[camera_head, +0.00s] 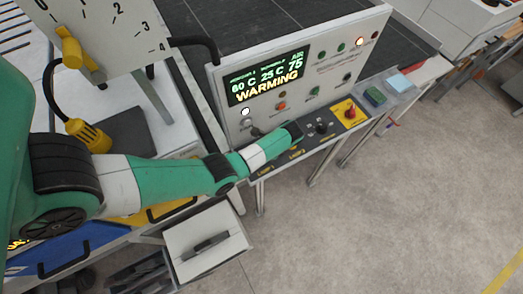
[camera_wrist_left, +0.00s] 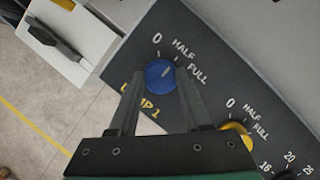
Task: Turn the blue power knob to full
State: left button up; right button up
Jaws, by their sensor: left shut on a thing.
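The blue knob (camera_wrist_left: 160,76) sits on a dark sloped panel in the left wrist view. Labels 0, HALF and FULL run around its upper right side. A pale pointer mark on its face points up and right, roughly between HALF and FULL. My left gripper (camera_wrist_left: 161,84) has one finger on each side of the knob and is shut on it. In the head view my left arm reaches the control panel, and its end (camera_head: 290,133) covers the blue knob. My right gripper is in neither view.
A yellow knob (camera_wrist_left: 236,132) with the same labels is close to the right. A dark knob (camera_head: 322,127) and a red switch on a yellow plate (camera_head: 350,113) are farther along. The display (camera_head: 268,77) above reads WARMING. A white drawer (camera_head: 205,242) stands below.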

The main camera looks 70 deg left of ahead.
pick_arm(q)
grip_shut()
jog(key=shift+r, duration=0.1)
jog(key=shift+m+p, duration=0.3)
jog(key=shift+p, duration=0.05)
jog(key=m+p, duration=0.2)
jog(key=m+t+y+p, duration=0.1)
jog(key=m+p, duration=0.1)
jog(key=shift+s+d+r, duration=0.1)
jog(key=shift+r, duration=0.1)
jog(key=shift+f+m+t+y+p, duration=0.1)
jog(key=shift+m+t+y+p, duration=0.3)
jog(key=shift+m+p, duration=0.6)
jog(key=shift+f+m+t+p, duration=0.15)
jog(key=shift+m+t+p, duration=0.3)
jog(key=shift+m, duration=0.75)
